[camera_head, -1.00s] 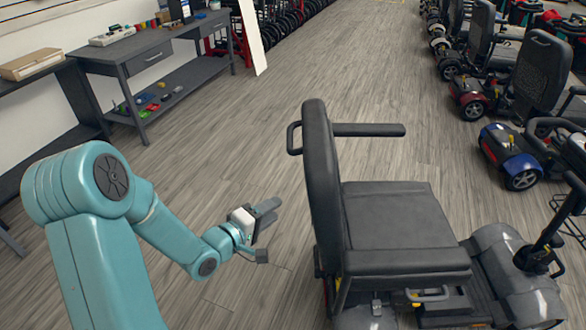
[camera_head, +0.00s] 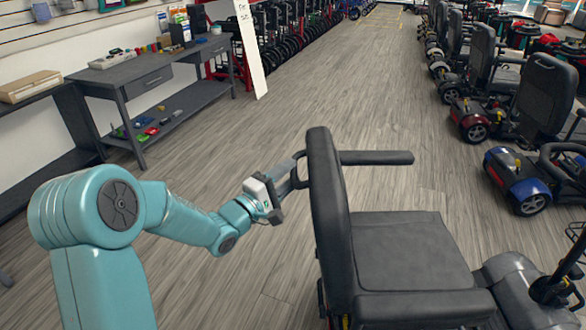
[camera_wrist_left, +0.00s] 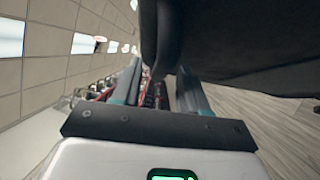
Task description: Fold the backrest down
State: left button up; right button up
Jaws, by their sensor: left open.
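The scooter's black backrest (camera_head: 328,215) stands upright at the left side of its grey seat (camera_head: 405,252). In the left wrist view, the two fingers (camera_wrist_left: 160,88) are apart, and the dark backrest (camera_wrist_left: 215,45) fills the upper right, close by. My right gripper is not in view.
A grey workbench (camera_head: 150,75) with boxes and small parts stands at the back left against the wall. More scooters (camera_head: 545,95) line the right side. The wood floor (camera_head: 330,80) between them is clear.

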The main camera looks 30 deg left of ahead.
pick_arm(q)
jog(key=shift+x, duration=1.2)
jog(key=shift+a, duration=0.1)
